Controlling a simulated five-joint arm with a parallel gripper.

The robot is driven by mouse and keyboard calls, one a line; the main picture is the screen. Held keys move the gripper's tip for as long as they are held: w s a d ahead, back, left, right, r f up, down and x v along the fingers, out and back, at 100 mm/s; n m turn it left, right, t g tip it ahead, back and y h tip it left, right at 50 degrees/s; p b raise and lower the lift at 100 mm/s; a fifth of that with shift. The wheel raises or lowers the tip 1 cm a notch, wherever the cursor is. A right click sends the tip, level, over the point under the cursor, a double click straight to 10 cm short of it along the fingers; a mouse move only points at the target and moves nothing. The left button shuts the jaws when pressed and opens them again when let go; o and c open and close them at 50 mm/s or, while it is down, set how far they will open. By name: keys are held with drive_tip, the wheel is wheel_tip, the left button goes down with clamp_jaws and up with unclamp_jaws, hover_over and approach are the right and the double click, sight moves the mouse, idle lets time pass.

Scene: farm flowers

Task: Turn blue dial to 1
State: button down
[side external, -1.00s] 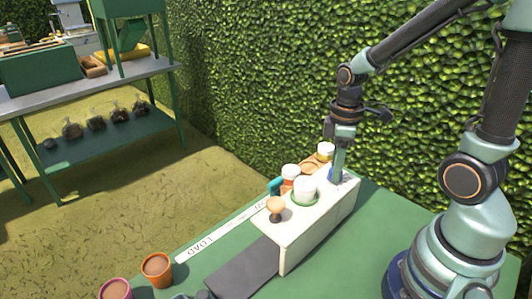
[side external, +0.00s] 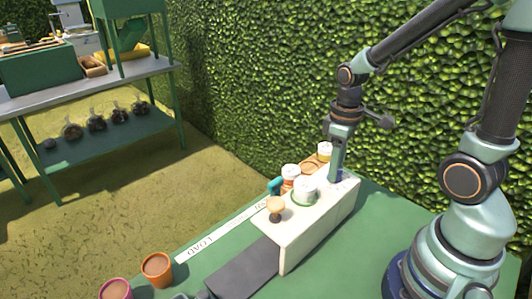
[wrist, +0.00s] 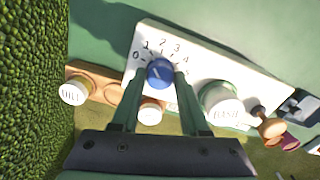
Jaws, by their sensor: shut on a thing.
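My gripper (wrist: 158,76) is shut on the dial, one finger on each side. In the side view my gripper (side external: 336,180) points down at the far end of the white box (side external: 318,219), and hides most of the dial. A faint mark shows on the dial's face, but I cannot tell exactly which number it points to.
A white-capped green-ringed knob (wrist: 221,101) and a wooden knob (wrist: 268,127) share the box. Lidded jars (side external: 290,175) stand behind it. A hedge (side external: 270,90) rises behind.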

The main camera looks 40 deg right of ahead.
drive_tip(key=shift+c, duration=2.1)
unclamp_jaws()
drive_tip(key=shift+r, duration=0.15)
wheel_tip(320, 180, up, 12)
drive_tip(key=a+r+m+t, duration=0.1)
drive_tip(key=a+m+t, duration=0.2)
drive_tip(key=a+t, duration=0.2)
drive_tip(key=shift+a+t, duration=0.3)
drive_tip(key=shift+a, duration=0.15)
